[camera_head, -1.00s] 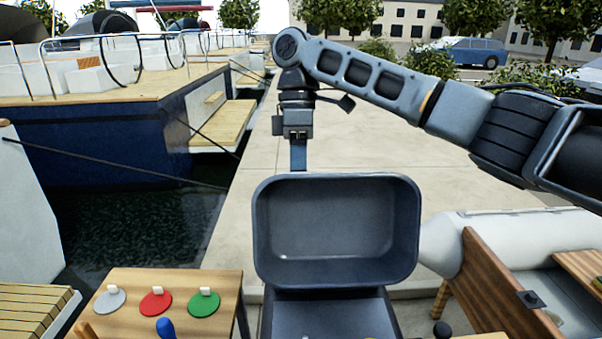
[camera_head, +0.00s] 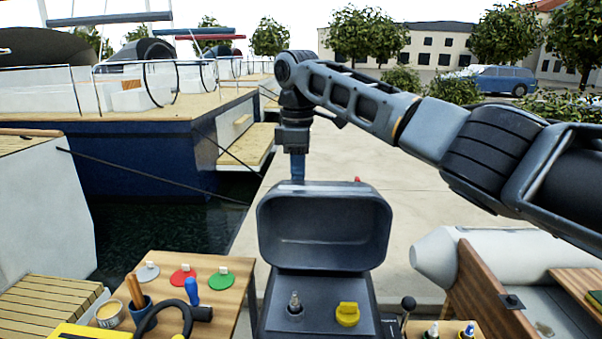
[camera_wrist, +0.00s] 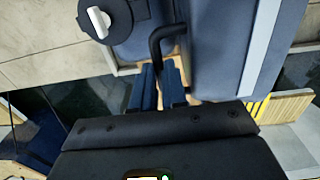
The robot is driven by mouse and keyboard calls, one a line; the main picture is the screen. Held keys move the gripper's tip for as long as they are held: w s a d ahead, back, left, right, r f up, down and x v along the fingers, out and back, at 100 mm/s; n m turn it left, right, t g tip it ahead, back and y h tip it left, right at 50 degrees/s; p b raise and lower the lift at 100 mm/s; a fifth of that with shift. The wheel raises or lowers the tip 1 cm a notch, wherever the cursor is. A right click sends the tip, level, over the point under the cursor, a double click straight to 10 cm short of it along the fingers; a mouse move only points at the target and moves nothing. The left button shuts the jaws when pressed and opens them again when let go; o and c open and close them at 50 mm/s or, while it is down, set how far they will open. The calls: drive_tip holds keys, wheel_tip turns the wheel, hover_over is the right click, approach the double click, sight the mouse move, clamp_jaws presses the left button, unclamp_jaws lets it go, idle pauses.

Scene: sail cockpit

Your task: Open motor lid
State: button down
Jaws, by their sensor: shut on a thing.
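The motor lid (camera_head: 325,220) stands raised at the back of the dark motor (camera_head: 320,315), its hollow inside facing me. My gripper (camera_head: 297,168) points down at the lid's upper left edge, and the lid hides its fingertips in the head view. In the wrist view, my gripper's blue fingers (camera_wrist: 157,85) are closed on a black bent handle (camera_wrist: 168,36) beside the lid's blue-grey outer face (camera_wrist: 218,45). Inside the open motor I see a yellow cap (camera_head: 347,313) and a small metal fitting (camera_head: 295,304).
A wooden table (camera_head: 212,300) at the left holds coloured discs, a tool cup (camera_head: 142,313) and a yellow box (camera_head: 85,332). A grey inflatable boat (camera_head: 437,257) lies at the right. Paved quay (camera_head: 400,200) is clear behind the lid; water (camera_head: 165,235) is at the left.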

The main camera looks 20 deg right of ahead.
drive_tip(key=c, duration=1.4)
unclamp_jaws()
drive_tip(key=shift+c, duration=0.2)
drive_tip(key=shift+r, duration=0.1)
